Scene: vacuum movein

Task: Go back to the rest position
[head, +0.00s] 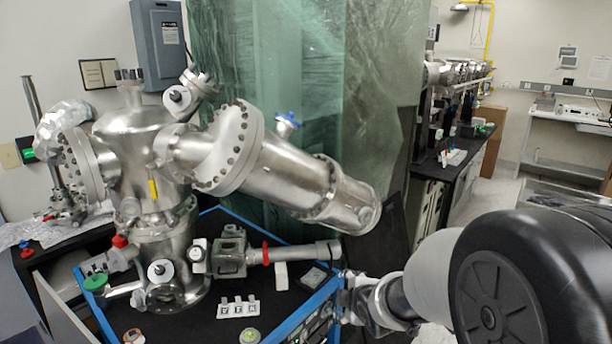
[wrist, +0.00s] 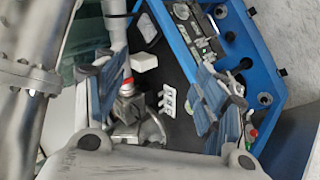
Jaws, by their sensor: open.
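My gripper (wrist: 157,82) is open in the wrist view, with its two blue-grey padded fingers spread apart. Nothing shows held between them. Beyond them lies the black top of the blue-edged bench. In the head view my arm comes in from the right, and the wrist end (head: 372,303) is at the bench's right edge; the fingers are not clear there. The steel vacuum chamber (head: 140,150) stands on the left of the bench, with a wide tube (head: 265,170) reaching right above the bench. The chamber's tube also fills the left of the wrist view (wrist: 20,90).
A white labelled holder (head: 238,309) and a white block (head: 281,276) are on the black bench top (head: 200,318). A horizontal pipe with a red ring (head: 266,253) runs above it. Green sheeting (head: 290,70) hangs behind. A black side bench (head: 460,160) stands further back right.

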